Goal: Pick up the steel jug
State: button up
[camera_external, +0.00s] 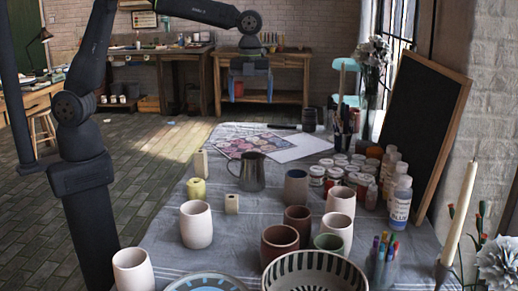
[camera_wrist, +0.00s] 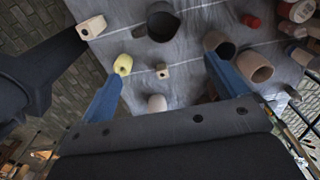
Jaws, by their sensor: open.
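The steel jug (camera_external: 251,174) stands upright on the grey cloth-covered table (camera_external: 167,235), near the left-middle, with its handle side toward the left. In the wrist view the jug (camera_wrist: 163,20) is near the top centre, seen from above, its dark opening showing. My gripper (camera_external: 250,96) is open and empty, high above the table and apart from the jug. In the wrist view the blue fingers of my gripper (camera_wrist: 163,69) are wide apart, with the jug beyond their tips.
Several cups and bowls fill the front.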

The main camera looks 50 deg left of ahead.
jog(key=c, duration=1.6)
jog(key=a+f+n+g+h, duration=0.2)
jog(key=a+f+n+h, duration=0.2)
jog(key=f+n, duration=0.3)
jog(key=a+f+n+g+h, duration=0.2)
jog(key=a+f+n+h, duration=0.2)
jog(key=n, duration=1.1)
jog(key=a+f+n+g+h, duration=0.2)
jog(key=a+f+n+h, duration=0.2)
jog(key=a+f+n, duration=0.5)
jog(key=shift+w+a+f+n+h, duration=0.1)
jog(key=shift+w+f+n+h, duration=0.15)
jog(key=shift+n, duration=0.35)
jog(key=shift+w+a+f+n+h, duration=0.15)
jog(key=shift+f+n, duration=0.1)
jog(key=shift+n, duration=0.35)
send_near(246, 171)
jog(key=s+d+f, duration=0.1)
jog(key=s+f, duration=0.1)
jog(key=s+d+f, duration=0.1)
jog(key=s+f, duration=0.1)
jog(key=s+d+f, duration=0.2)
jog(key=shift+s, duration=0.25)
